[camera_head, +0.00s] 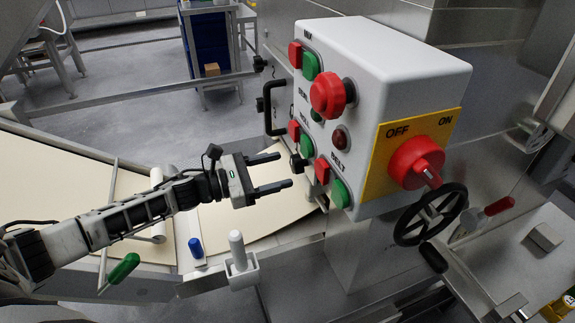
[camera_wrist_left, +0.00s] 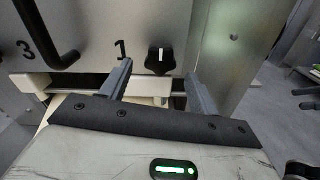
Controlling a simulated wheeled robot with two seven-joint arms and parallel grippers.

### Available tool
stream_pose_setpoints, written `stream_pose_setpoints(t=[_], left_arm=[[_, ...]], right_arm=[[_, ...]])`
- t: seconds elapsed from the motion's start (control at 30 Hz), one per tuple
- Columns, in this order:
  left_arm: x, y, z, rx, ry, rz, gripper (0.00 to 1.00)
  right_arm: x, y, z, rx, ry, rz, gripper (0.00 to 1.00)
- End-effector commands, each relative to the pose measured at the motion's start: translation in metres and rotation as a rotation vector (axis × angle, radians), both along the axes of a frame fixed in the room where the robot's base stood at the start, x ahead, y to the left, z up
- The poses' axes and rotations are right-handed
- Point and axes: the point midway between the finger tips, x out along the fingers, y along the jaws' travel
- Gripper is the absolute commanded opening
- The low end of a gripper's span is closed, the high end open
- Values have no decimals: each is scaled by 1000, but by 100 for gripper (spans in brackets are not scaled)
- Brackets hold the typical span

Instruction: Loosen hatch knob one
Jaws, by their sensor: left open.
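Hatch knob one (camera_wrist_left: 160,61) is a black knob with a white mark. It sits on the grey hatch plate, just right of a printed "1", in the left wrist view. In the head view the black knob (camera_head: 297,162) shows at the hatch's lower edge, beside the control box. My left gripper (camera_head: 284,170) is open with nothing between its fingers. Its fingertips point toward the knob, which lies ahead between the two fingers (camera_wrist_left: 158,74) in the wrist view. I cannot tell the remaining distance exactly. My right gripper is not in view.
A black hatch handle (camera_head: 269,106) is above the knob, with another black knob (camera_head: 259,63) at the upper corner. The white control box (camera_head: 385,60) with several buttons stands close to the right. A pale dough sheet (camera_head: 235,205) lies below my left gripper.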

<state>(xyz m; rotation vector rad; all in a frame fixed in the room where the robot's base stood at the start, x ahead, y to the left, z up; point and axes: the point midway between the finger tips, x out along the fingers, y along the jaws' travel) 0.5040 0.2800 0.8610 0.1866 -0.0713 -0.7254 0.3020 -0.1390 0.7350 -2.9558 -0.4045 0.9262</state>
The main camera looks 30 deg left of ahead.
Motion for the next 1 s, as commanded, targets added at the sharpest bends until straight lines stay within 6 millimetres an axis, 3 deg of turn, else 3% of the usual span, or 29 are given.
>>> stream_pose_setpoints(t=[0.2,0.57,0.6,0.73,0.77,1.0], left_arm=[[21,-18,1,0,-1,0,61],[24,-22,0,2,0,-1,61],[24,-22,0,2,0,-1,58],[24,-22,0,2,0,-1,22],[24,-22,0,1,-1,-1,17],[24,-22,0,-7,6,-1,17]], right_arm=[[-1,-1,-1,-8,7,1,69],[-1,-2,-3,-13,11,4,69],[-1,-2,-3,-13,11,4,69],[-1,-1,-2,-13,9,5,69],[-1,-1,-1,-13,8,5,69],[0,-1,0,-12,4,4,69]])
